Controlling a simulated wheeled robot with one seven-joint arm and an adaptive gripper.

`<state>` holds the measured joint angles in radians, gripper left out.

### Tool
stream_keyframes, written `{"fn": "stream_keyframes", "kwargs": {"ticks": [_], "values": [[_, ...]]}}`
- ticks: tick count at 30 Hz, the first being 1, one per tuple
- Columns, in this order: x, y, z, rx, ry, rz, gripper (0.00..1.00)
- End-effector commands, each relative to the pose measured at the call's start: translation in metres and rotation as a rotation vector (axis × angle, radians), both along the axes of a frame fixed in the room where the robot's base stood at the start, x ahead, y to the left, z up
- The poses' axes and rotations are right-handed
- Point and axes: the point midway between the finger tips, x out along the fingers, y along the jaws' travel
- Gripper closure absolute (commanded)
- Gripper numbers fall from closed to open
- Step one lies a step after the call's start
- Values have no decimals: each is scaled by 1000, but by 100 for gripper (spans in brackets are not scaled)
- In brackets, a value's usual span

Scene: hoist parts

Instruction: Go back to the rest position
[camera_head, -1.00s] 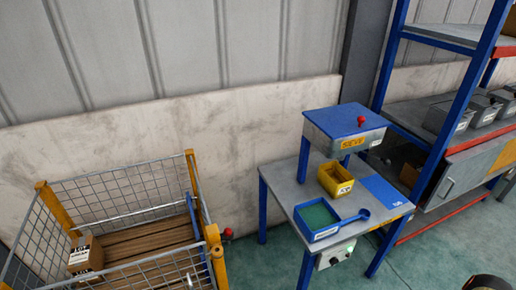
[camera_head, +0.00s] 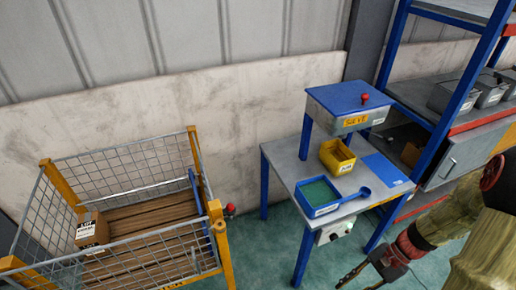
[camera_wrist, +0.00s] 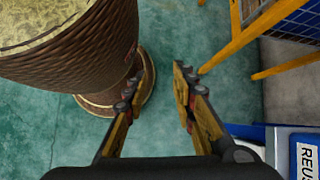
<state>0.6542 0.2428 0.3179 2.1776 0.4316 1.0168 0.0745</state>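My gripper (camera_wrist: 160,80) is open in the wrist view, its two fingers apart with only green floor between them. In the head view my arm is at the lower right, in front of the shelf, and my gripper (camera_head: 360,276) is low at the bottom edge, partly cut off. It is apart from the work table (camera_head: 291,172) and holds nothing that I can see.
A wire-mesh crate (camera_head: 133,168) with a cardboard box (camera_head: 91,231) stands at left. The table bears a yellow bin (camera_head: 337,157), a blue tray (camera_head: 318,197) and a scoop. A shelf (camera_head: 440,95) stands right. A "REUS" box (camera_wrist: 304,156) is lower right in the wrist view.

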Motion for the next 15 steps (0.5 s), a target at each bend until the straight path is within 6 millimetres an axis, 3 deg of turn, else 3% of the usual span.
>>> {"fn": "stream_keyframes", "kwargs": {"ticks": [8, 15], "values": [[0, -3, 73, -267, -227, 368, 74], [2, 5, 136, -475, -422, 612, 74]]}}
